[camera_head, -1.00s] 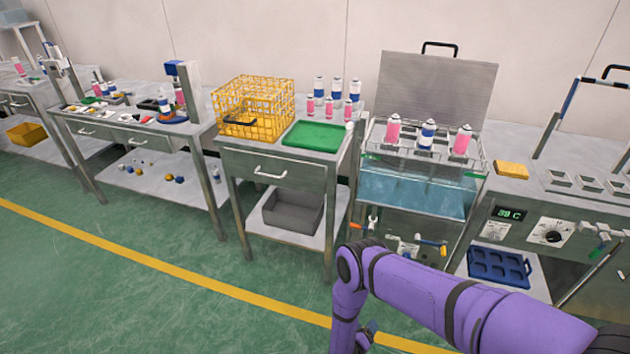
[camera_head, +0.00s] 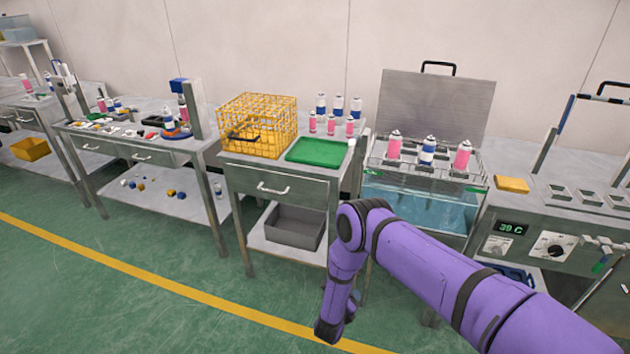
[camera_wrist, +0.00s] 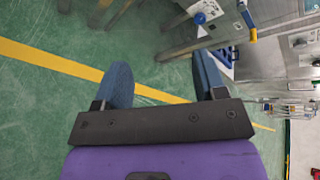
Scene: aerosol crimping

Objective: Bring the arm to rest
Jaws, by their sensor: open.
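My gripper (camera_wrist: 161,82) shows in the wrist view with its two blue fingers spread wide apart and nothing between them. Behind them in that view are the green floor, a yellow floor line and the steel legs of a bench. In the head view my purple arm comes in from the lower right, bends at an elbow in front of the water bath and hangs down toward the floor. The gripper itself is hidden in the head view.
A water bath (camera_head: 420,205) holds pink and blue cans in a rack. Left of it a bench carries a yellow wire basket (camera_head: 257,125) and a green tray (camera_head: 319,151). A control bench with a display (camera_head: 511,228) stands right. The green floor (camera_head: 110,290) in front is clear.

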